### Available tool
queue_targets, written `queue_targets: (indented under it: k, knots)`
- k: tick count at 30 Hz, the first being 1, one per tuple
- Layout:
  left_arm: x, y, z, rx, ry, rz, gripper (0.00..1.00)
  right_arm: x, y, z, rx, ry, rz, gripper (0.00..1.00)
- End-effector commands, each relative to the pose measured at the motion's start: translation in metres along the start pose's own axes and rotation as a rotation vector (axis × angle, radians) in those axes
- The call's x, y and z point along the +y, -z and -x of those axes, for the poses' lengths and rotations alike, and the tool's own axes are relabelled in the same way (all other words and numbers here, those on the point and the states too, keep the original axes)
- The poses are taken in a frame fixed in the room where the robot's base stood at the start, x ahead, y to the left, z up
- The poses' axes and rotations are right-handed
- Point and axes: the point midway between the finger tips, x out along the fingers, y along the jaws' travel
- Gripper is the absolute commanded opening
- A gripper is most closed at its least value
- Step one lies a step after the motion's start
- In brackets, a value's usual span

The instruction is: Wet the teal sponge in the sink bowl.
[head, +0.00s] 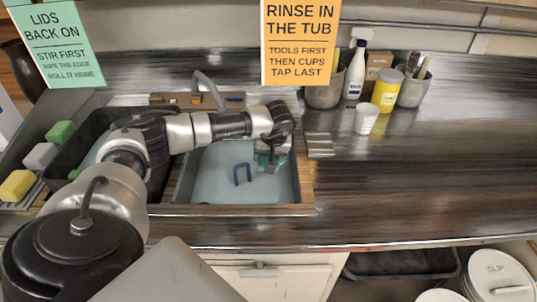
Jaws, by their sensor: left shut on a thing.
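The teal sponge (263,160) is at the right side of the sink bowl (213,172), which holds pale blue-grey water or has a pale floor. My left gripper (270,163) reaches over the bowl from the left, points down and is shut on the sponge. The gripper's fingers and wrist hide part of the sponge. I cannot tell whether the sponge touches the water. My right gripper is not in view.
A dark blue handle-shaped thing (242,174) stands in the bowl. A grey tap (209,88) rises behind it. Green (60,133), white (40,156) and yellow (18,185) sponges lie at the left. A white cup (366,119) stands right; the right counter is mostly clear.

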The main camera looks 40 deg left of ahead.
Motion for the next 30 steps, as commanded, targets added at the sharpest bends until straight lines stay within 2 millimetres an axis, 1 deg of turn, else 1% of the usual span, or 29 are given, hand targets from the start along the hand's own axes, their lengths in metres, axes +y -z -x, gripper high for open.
queue_targets:
  k: [10, 14, 30]
  knots:
    - [0.000, 0.000, 0.000, 0.000, 0.000, 0.000, 0.46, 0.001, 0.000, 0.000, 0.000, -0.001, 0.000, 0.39]
    - [-0.001, 0.002, 0.005, 0.000, 0.000, 0.000, 0.46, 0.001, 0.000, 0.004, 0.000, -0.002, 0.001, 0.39]
    - [-0.010, 0.018, 0.067, 0.000, 0.000, 0.000, 0.46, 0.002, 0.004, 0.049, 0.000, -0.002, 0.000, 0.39]
